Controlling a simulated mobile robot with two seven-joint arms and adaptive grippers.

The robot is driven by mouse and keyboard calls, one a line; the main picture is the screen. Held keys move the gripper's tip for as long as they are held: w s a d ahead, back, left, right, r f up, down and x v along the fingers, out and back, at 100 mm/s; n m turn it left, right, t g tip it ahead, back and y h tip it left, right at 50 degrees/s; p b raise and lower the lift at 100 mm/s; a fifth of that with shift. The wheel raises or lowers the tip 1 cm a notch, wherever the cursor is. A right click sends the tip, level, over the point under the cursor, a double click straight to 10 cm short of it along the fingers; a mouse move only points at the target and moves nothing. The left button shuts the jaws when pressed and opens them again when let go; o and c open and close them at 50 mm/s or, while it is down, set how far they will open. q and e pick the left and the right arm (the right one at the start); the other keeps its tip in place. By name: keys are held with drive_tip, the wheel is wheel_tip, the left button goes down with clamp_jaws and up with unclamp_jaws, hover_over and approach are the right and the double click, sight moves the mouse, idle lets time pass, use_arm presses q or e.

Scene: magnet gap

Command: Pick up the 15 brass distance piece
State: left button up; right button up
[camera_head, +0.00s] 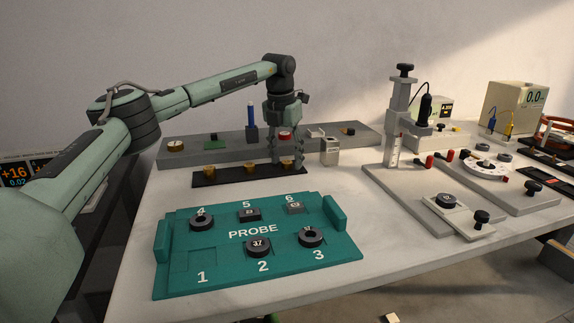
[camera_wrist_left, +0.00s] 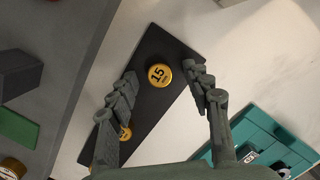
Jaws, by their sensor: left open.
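The brass distance piece marked 15 (camera_wrist_left: 159,75) is a round gold disc near one end of a black strip (camera_wrist_left: 165,45). In the head view, brass pieces stand on the same black strip (camera_head: 230,178) in front of a grey ledge. My left gripper (camera_head: 285,164) points down over the strip's right end, in front of a brass piece partly hidden by its fingers. In the left wrist view its open fingers (camera_wrist_left: 161,72) lie either side of the 15 piece, with gaps showing. Height above it is hard to tell. My right gripper is not in view.
A second brass piece (camera_wrist_left: 125,132) lies farther along the strip, partly behind a finger. A teal PROBE tray (camera_head: 190,257) with dark pieces stands in front. A small metal block (camera_head: 329,152) stands close right of the gripper. A grey post stand (camera_head: 394,125) is farther right.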

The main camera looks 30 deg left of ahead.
use_arm(q)
clamp_jaws()
drive_tip(key=shift+r, duration=0.1)
idle(0.3)
